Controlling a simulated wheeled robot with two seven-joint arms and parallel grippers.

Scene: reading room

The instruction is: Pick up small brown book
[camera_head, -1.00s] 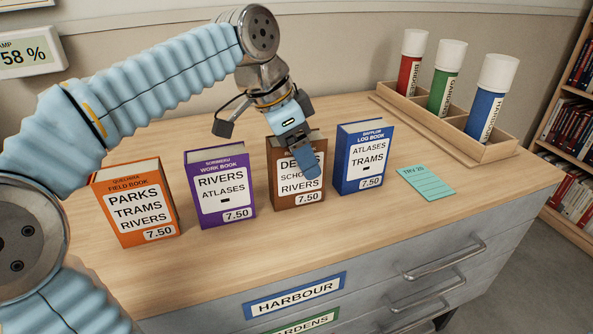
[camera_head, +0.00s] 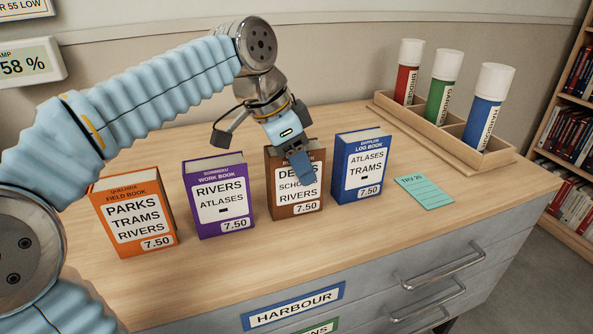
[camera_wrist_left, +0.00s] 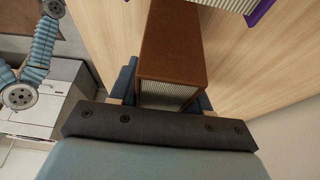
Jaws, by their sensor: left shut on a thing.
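The small brown book (camera_head: 283,194) stands upright on the desk, third from the left in a row of books. My left gripper (camera_head: 300,158) reaches down over its top and is shut on it, with one finger across the front cover, hiding part of the title. In the left wrist view the brown book (camera_wrist_left: 172,45) lies between the fingers of the left gripper (camera_wrist_left: 167,95), with its brown cover and pale page edges showing. Its base appears to rest on the desk. My right gripper is not in view.
A purple book (camera_head: 219,197) stands close on the left and a blue book (camera_head: 361,166) close on the right. An orange book (camera_head: 132,212) is farther left. A teal card (camera_head: 424,192) lies flat at right. A wooden tray (camera_head: 484,160) holds three capped tubes behind it.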

